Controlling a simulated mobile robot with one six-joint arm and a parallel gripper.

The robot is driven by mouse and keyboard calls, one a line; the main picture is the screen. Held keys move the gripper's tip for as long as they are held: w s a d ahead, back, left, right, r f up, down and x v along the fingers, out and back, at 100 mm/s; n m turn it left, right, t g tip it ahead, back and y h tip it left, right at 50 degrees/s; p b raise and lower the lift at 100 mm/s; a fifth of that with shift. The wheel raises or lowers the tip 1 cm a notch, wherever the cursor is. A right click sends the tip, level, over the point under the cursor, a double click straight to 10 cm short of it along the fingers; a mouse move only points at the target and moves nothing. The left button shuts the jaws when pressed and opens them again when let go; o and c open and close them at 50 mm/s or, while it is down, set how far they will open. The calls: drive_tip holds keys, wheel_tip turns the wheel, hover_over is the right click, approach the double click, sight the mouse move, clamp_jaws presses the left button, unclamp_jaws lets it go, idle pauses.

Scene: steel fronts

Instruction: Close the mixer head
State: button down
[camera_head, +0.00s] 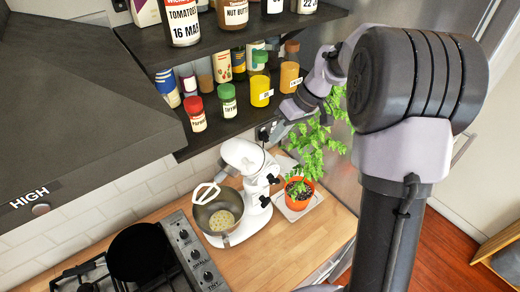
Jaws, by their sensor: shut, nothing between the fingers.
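The white stand mixer (258,202) stands on the wooden counter. Its head (240,155) is tilted up, and the white beater (206,192) sticks out to the left over the steel bowl (218,217). The bowl has something pale in it. My gripper (266,131) is small in view, close by the upper right of the raised head, below the shelf. It is shut with nothing held. I cannot tell whether it touches the head, and its fingertips are hard to make out.
A potted plant (298,190) stands right of the mixer, close under my arm. A shelf (235,122) with jars and bottles is above. The range hood (80,110) is at left, over the stove (180,262) with a black pan (140,252).

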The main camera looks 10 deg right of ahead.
sight(254, 166)
drive_tip(key=a+f+p, duration=0.1)
drive_tip(key=a+f, duration=0.4)
drive_tip(key=f, duration=0.1)
drive_tip(key=shift+s+f, duration=0.2)
drive_tip(key=shift+f, duration=0.05)
drive_tip(key=shift+a+f, duration=0.1)
